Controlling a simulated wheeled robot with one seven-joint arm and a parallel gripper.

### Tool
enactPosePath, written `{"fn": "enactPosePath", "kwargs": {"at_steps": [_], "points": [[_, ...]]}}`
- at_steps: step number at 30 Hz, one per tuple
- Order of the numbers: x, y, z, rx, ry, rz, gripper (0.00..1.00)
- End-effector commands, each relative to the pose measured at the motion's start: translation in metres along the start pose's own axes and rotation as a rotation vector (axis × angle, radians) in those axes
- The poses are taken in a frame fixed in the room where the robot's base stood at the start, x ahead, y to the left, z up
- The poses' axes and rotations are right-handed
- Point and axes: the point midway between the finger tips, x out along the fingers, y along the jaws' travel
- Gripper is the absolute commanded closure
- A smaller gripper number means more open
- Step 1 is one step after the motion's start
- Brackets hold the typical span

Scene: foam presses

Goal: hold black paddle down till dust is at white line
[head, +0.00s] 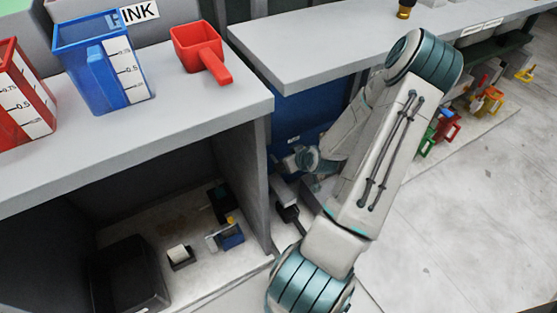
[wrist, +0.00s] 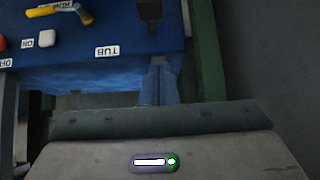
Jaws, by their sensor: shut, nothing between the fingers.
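In the wrist view, my gripper (wrist: 160,82) is shut and empty, its fingers close together in front of a blue machine front (wrist: 110,75). That front has a label reading TUB (wrist: 107,51), a yellow lever (wrist: 52,9), a pale button (wrist: 46,38) and a dark knob-like part (wrist: 149,9) at the top edge. I cannot tell whether this dark part is the black paddle. In the head view, my arm reaches down beside the blue machine (head: 300,117) under the counter, hiding part of it. No dust or white fill line can be made out.
The grey counter (head: 190,117) holds a blue measuring jug (head: 92,75), a red measuring jug (head: 15,110) and a red scoop (head: 197,45). A black box (head: 128,275) and small items sit beneath. Open floor (head: 490,220) lies right.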

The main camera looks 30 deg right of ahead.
Motion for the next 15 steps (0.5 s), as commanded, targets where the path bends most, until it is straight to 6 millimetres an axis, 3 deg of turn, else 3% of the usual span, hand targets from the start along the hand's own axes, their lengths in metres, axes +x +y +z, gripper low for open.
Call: {"fn": "enactPosePath", "kwargs": {"at_steps": [8,15], "points": [[-0.006,0.018,0.007,0.028,0.0,0.029,1.0],[0.023,0.016,0.008,0.024,0.0,0.023,1.0]]}}
